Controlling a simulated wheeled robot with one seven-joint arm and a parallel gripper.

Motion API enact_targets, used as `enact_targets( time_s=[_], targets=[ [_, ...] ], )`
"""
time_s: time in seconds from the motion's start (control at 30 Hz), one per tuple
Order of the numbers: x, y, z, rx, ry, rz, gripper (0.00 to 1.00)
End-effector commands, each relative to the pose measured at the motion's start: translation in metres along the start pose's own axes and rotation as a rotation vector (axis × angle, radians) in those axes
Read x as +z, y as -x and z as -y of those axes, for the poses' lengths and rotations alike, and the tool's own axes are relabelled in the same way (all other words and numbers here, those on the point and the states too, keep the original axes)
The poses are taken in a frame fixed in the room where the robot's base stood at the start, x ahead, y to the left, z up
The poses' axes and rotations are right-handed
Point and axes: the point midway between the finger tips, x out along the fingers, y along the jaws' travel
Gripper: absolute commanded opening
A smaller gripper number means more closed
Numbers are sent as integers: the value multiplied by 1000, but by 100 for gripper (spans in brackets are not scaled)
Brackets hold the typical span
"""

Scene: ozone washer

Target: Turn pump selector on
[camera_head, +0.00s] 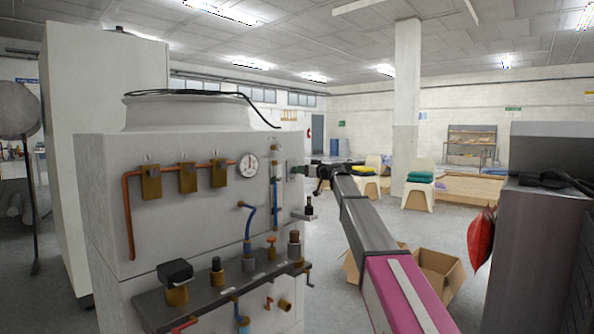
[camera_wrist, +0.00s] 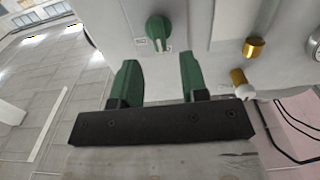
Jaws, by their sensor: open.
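In the wrist view, a green selector knob (camera_wrist: 158,28) sits on the pale machine panel, with small white marks beside its lower end. My gripper (camera_wrist: 158,62) has two green fingers spread apart, with nothing between them. The knob lies beyond the fingertips, roughly in line with the gap, and does not look gripped. In the head view, my gripper (camera_head: 309,171) is at the right part of the panel of the white machine (camera_head: 200,220). The knob is too small and too covered there to tell from the green fingers.
A round gauge (camera_head: 247,165), copper piping (camera_head: 128,215) and a blue hose (camera_head: 249,222) are left of the gripper. A dark valve (camera_head: 309,208) sticks out just below it. A brass fitting (camera_wrist: 254,47) is right of the knob. An open cardboard box (camera_head: 440,272) stands on the floor.

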Motion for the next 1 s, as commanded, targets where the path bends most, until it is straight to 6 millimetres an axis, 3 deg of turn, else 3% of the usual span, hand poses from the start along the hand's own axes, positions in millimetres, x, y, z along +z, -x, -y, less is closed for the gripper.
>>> enact_targets(
  time_s=[0.1,0.23,0.6,0.7,1.0],
  targets=[
    [0,-25,-1,-3,0,1,40],
    [0,-41,-1,-1,-1,0,40],
    [0,-48,0,-1,-1,1,40],
    [1,-48,0,-1,-1,1,10],
    [1,-48,0,-1,-19,1,10]
  ],
)
